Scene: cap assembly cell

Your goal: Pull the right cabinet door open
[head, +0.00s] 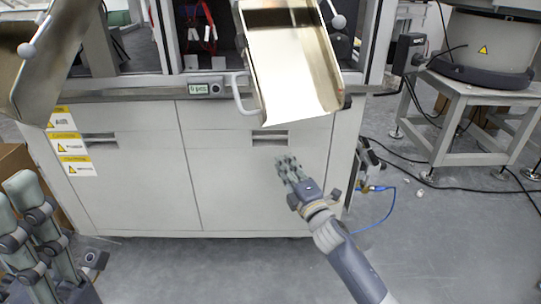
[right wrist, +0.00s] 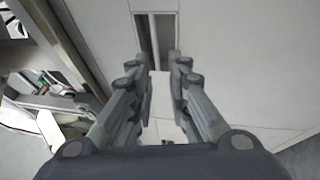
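The right cabinet door (head: 225,190) is a flat light-grey panel on the front of the cabinet and looks shut. Its recessed handle (head: 270,138) is a dark slot near the top edge. My right gripper (head: 287,163) is in front of this door, just below the handle. In the right wrist view the handle slot (right wrist: 155,35) lies ahead of my right gripper (right wrist: 157,68), whose fingers are apart with nothing between them. My left gripper (head: 22,190) is at the lower left, away from the doors, its fingers apart and empty.
A metal chute (head: 290,65) with a white handle overhangs the right door. Another chute (head: 45,60) is at the upper left. The left cabinet door (head: 130,185) looks shut. A feeder stand (head: 475,95) and cables are on the right. Grey floor in front is clear.

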